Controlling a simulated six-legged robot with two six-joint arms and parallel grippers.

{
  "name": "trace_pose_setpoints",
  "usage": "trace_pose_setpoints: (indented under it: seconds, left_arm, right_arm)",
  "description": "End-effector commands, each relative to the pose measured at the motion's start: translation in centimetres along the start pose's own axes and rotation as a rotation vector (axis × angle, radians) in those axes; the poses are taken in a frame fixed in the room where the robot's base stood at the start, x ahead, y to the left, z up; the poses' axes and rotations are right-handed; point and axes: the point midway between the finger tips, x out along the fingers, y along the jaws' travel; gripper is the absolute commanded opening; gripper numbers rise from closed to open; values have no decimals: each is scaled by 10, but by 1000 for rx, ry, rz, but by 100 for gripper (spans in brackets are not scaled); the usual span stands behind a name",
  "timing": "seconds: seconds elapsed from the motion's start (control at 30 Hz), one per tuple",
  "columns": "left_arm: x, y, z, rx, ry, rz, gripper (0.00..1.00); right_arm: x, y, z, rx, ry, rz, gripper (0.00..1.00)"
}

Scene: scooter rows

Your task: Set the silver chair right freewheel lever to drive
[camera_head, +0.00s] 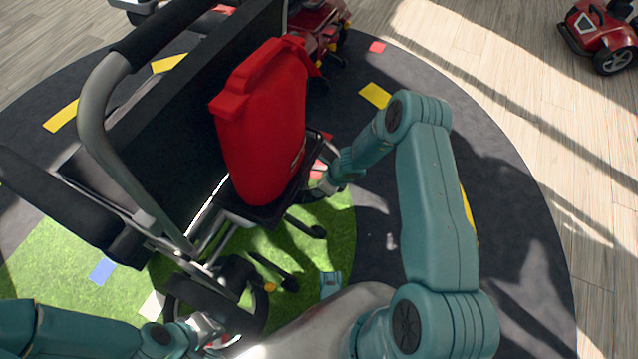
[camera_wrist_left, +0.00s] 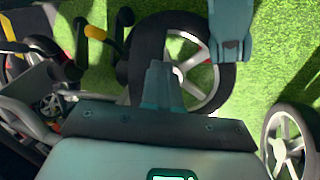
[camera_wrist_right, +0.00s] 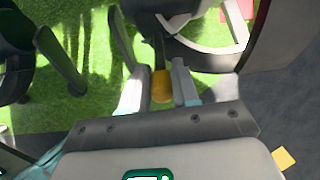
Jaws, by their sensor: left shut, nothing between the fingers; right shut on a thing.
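The silver chair (camera_head: 130,165) stands at the left of the head view, with a silver push frame and black seat. The right freewheel lever (camera_wrist_right: 162,86) has a yellow-orange grip and shows low by a wheel in the right wrist view. My right gripper (camera_wrist_right: 160,90) is shut on that grip, one finger on each side. In the head view my right gripper (camera_head: 322,182) is beside the chair, partly hidden. Another yellow-tipped lever (camera_wrist_left: 96,33) shows in the left wrist view, by the wheel (camera_wrist_left: 195,60). My left gripper (camera_wrist_left: 163,82) is shut and empty in front of that wheel.
A red scooter (camera_head: 318,25) is behind the chair, and another red scooter (camera_head: 605,35) is at the far right. The dark mat (camera_head: 520,250) to the right is clear.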

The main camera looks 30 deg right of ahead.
Motion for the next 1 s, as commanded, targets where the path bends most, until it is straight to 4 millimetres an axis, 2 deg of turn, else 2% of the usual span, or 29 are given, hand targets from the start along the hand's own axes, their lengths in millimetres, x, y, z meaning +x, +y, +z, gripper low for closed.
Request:
trace_pose_setpoints:
  seconds: [0.53, 0.57, 0.6, 0.87, 1.0]
  left_arm:
    - [0, 0, 0, 0, 0, 0, 0]
    - [0, 0, 0, 0, 0, 0, 0]
    - [0, 0, 0, 0, 0, 0, 0]
    - [0, 0, 0, 0, 0, 0, 0]
    - [-2, 1, 0, 0, -1, 0, 0]
  right_arm:
    - [-3, 1, -1, -2, 4, -4, 0]
    - [-3, 1, -1, -2, 4, -4, 40]
    - [-3, 1, -1, -2, 5, -4, 51]
    - [-2, 1, -1, -1, 6, -3, 51]
    - [-11, 0, 1, -1, 6, -4, 51]
